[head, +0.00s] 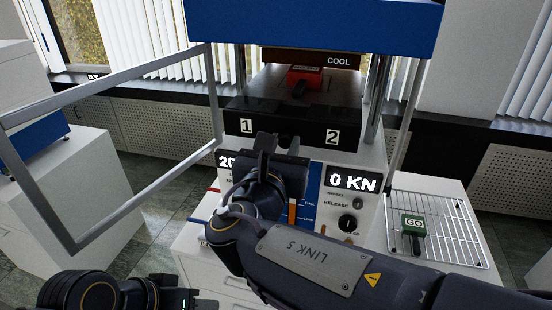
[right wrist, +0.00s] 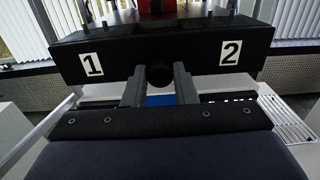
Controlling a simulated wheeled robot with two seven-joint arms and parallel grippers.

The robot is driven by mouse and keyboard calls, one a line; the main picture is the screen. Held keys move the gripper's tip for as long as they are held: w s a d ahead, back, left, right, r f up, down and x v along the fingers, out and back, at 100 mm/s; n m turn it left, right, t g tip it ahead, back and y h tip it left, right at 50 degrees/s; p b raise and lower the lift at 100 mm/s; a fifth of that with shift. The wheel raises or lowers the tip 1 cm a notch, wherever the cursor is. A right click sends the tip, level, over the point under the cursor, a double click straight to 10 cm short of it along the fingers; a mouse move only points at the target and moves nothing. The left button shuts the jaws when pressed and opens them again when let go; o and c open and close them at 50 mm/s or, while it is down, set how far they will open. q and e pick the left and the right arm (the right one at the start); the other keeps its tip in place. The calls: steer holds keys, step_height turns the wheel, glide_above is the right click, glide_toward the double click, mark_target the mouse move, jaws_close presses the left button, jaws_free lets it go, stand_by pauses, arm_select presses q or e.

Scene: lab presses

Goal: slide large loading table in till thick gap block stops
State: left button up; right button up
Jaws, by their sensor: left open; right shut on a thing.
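The large loading table (head: 290,122) is the dark slab in the press with front labels 1 and 2. It also shows in the right wrist view (right wrist: 200,59). Its round black knob (right wrist: 159,75) is at the middle of the front. My right gripper (right wrist: 159,84) is shut on this knob; in the head view the gripper (head: 277,148) partly hides it. A red block (head: 305,75) with a black handle sits on the table under the COOL plate (head: 320,57); its label is unreadable, and whether it touches the plate is unclear. My left gripper (head: 185,303) is open and empty at the bottom left.
A green GO block (head: 413,223) lies on a wire rack (head: 455,235) to the right. The press's framed guard door (head: 140,185) stands open on the left. The press panel (head: 352,203) reads 0 KN. Posts (head: 376,90) flank the table.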

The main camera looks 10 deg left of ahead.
steer(key=o, duration=0.9)
steer(key=shift+s, duration=0.1)
steer(key=shift+s+a, duration=0.1)
steer(key=shift+s, duration=0.25)
steer(key=s+b, duration=0.1)
steer(key=s, duration=0.6)
steer(key=shift+w, duration=0.1)
